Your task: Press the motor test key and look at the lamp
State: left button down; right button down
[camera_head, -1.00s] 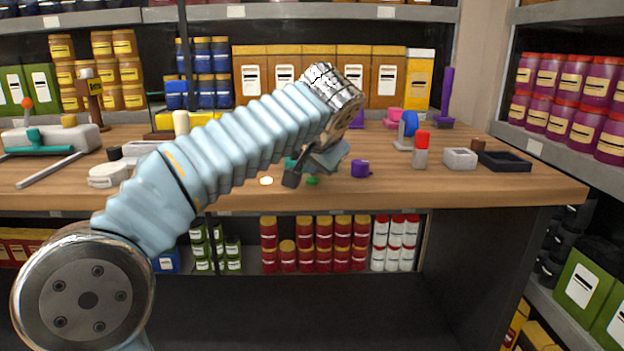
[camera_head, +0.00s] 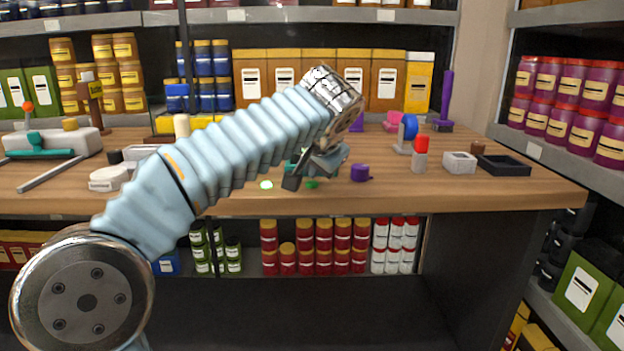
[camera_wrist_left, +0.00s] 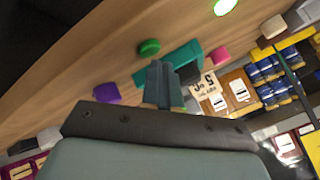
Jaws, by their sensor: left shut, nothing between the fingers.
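My left gripper (camera_head: 292,183) is shut and empty, pointing down low over the front middle of the table. Its closed fingers (camera_wrist_left: 160,75) show in the left wrist view in front of a teal block (camera_wrist_left: 188,58). A small round lamp (camera_head: 266,185) near the table's front edge glows green; it also shows in the left wrist view (camera_wrist_left: 225,6). A small green round piece (camera_head: 313,184), also in the wrist view (camera_wrist_left: 149,47), lies beside the fingertips. I cannot tell which piece is the motor test key or whether the fingers touch it. My right gripper is not in view.
A purple cup-like piece (camera_head: 360,173) stands right of the gripper. A red-topped grey block (camera_head: 420,160), a white box (camera_head: 459,162) and a black tray (camera_head: 503,165) are farther right. A white round part (camera_head: 108,179) lies left.

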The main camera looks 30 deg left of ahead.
aim_at(314, 184)
pick_arm(q)
jog(key=shift+r, duration=0.3)
notch_tip(314, 184, up, 3)
jog(key=p, duration=0.3)
jog(key=shift+r+p, duration=0.55)
jog(key=shift+r, duration=0.55)
jog(key=shift+f, duration=0.1)
